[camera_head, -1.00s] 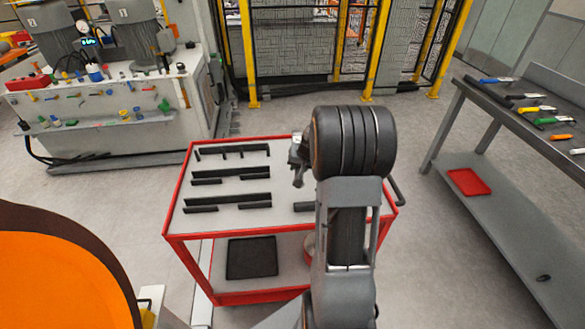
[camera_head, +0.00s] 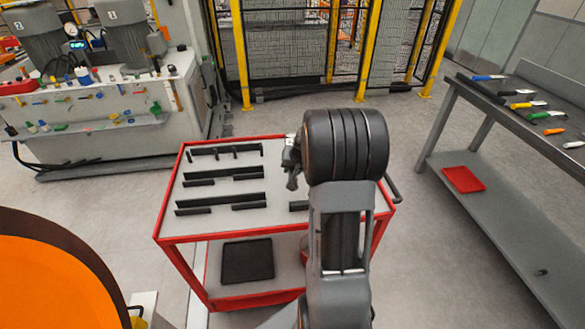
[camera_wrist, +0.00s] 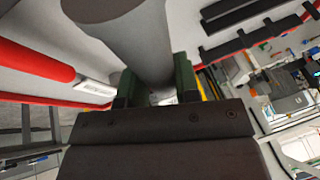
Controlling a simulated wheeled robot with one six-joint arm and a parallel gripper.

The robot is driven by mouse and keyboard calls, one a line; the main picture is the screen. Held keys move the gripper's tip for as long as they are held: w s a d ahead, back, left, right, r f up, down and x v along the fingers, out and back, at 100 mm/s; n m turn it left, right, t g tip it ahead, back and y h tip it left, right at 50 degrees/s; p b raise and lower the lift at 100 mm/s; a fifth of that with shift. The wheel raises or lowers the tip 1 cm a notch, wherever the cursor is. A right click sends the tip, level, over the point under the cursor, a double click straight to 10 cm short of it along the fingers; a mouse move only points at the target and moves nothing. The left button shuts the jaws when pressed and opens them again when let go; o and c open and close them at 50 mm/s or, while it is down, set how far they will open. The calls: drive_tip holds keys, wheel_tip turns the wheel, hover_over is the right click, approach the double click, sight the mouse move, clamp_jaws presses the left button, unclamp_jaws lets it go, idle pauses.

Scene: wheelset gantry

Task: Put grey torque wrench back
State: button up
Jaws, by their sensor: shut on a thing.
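In the wrist view my gripper (camera_wrist: 155,88) is shut on a thick grey cylinder, which I take for the grey torque wrench (camera_wrist: 145,40). Its far end runs out of the picture. In the head view my gripper (camera_head: 292,165) is over the back right part of the red-framed cart (camera_head: 230,228), partly hidden by my arm. The wrench cannot be made out there. Black holder rails (camera_head: 222,173) stand in rows on the cart's pale top, and the visible ones on the left look empty. Some rails show at the upper right of the wrist view (camera_wrist: 240,15).
A red bar with a pale end (camera_wrist: 35,60) lies left of my gripper in the wrist view. A black tray (camera_head: 247,260) is on the cart's lower shelf. A grey workbench (camera_head: 500,110) with several tools stands right. Yellow-posted fencing (camera_head: 330,50) is behind. Floor between cart and bench is clear.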

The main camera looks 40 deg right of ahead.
drive_tip(key=shift+f+b, duration=2.9)
drive_tip(key=shift+f, duration=0.3)
drive_tip(key=shift+f+b, duration=0.6)
drive_tip(key=shift+b, duration=0.1)
drive_tip(key=o, duration=1.1)
drive_tip(key=shift+s, duration=0.1)
drive_tip(key=v, duration=1.4)
drive_tip(key=s+a+n+p, duration=0.1)
drive_tip(key=s+a+n, duration=0.1)
drive_tip(key=s+a, duration=0.2)
drive_tip(key=s+a+n+g+p, duration=0.1)
drive_tip(key=s+a+n, duration=0.2)
drive_tip(key=a, duration=0.7)
drive_tip(key=s+a+n+p, duration=0.1)
drive_tip(key=s+a+n, duration=0.1)
drive_tip(key=s+a, duration=0.3)
drive_tip(key=shift+s+a+f+g, duration=0.1)
drive_tip(key=shift+a+g, duration=0.1)
drive_tip(key=shift+a, duration=0.6)
drive_tip(key=shift+a+f+g, duration=0.15)
drive_tip(key=shift+a+g, duration=0.05)
drive_tip(key=shift+a, duration=0.55)
